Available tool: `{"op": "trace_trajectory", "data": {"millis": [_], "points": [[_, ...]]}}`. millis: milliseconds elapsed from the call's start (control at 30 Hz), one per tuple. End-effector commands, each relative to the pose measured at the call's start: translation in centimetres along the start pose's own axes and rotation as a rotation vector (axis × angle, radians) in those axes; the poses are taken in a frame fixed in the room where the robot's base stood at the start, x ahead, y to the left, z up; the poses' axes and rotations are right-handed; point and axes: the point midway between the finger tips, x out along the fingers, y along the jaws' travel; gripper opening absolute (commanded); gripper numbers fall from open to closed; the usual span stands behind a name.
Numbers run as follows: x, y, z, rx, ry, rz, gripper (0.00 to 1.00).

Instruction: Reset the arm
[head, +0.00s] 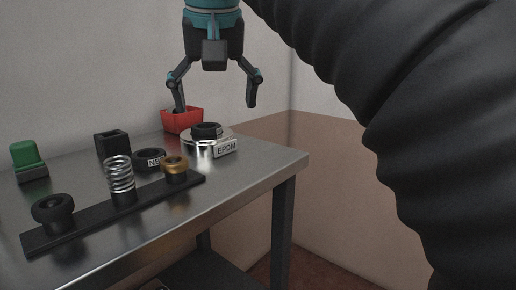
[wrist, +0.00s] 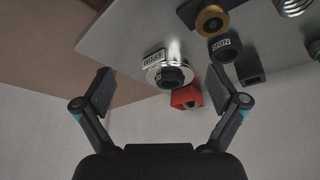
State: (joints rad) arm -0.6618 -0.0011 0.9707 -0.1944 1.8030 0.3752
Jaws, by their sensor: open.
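My gripper (head: 213,100) hangs pointing down above the far right part of the metal table (head: 262,158). Its two fingers are spread wide with nothing between them. In the wrist view my gripper (wrist: 160,102) is also open and empty. In the head view the left finger shows in front of a red container (head: 182,121). I cannot tell from the picture whether they touch. My arm's dark ribbed sleeve fills the right side of the head view.
A black ring sits on a silver dish labelled EPDM (head: 224,147). A black strip (head: 92,221) bears a black knob, a spring (head: 119,174) and a brass ring (head: 174,164). A green block (head: 27,155) stands left.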

Motion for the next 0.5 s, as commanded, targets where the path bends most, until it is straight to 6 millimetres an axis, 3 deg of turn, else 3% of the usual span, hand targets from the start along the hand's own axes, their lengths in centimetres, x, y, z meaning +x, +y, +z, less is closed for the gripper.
{"op": "trace_trajectory", "data": {"millis": [267,500], "points": [[4.2,5.9,2.9,0.024,0.011,0.017,0.96],[9.6,11.0,8.2,0.055,0.026,0.027,0.96]]}}
